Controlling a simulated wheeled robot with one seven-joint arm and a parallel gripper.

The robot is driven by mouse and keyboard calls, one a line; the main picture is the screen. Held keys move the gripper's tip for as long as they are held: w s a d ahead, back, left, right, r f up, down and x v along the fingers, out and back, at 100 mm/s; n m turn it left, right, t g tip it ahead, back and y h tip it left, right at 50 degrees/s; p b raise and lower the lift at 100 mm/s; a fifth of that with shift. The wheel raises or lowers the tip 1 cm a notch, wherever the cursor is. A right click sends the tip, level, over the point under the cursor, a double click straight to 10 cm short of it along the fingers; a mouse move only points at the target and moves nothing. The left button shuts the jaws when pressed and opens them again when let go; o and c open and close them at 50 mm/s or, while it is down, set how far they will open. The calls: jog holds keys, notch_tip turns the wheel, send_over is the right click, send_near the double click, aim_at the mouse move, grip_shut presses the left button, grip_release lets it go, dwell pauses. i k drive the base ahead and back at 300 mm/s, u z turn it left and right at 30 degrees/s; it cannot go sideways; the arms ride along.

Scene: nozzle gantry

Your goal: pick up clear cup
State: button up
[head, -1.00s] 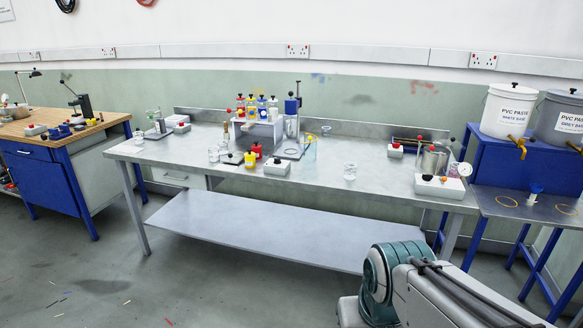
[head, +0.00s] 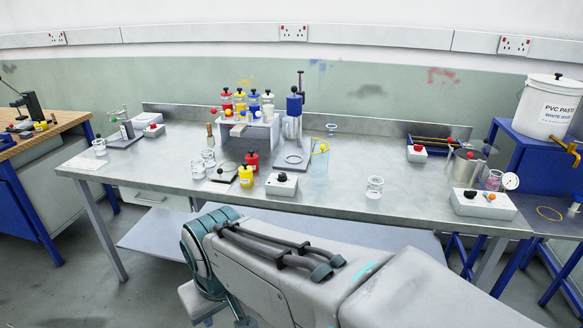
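Several small clear cups stand on the steel bench. One clear cup (head: 374,187) stands alone right of the middle, near the front edge. Two more, a front cup (head: 198,169) and one behind it (head: 208,157), stand close together left of the middle. Another clear cup (head: 99,147) is at the bench's left end. A taller clear bluish beaker (head: 319,162) stands near the middle with a yellow item at its rim. The frames do not show which cup is meant. My gripper is out of view; only my arm links show in front of the bench.
A nozzle rack (head: 250,134) stands behind. A gauge box (head: 483,204) is at the right. Bare steel (head: 420,185) surrounds the lone cup.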

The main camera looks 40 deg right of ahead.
aim_at(375, 188)
jog(key=z, duration=0.25)
jog(key=i, duration=1.1)
jog(key=z, duration=1.5)
jog(key=i, duration=0.7)
jog(key=z, duration=0.65)
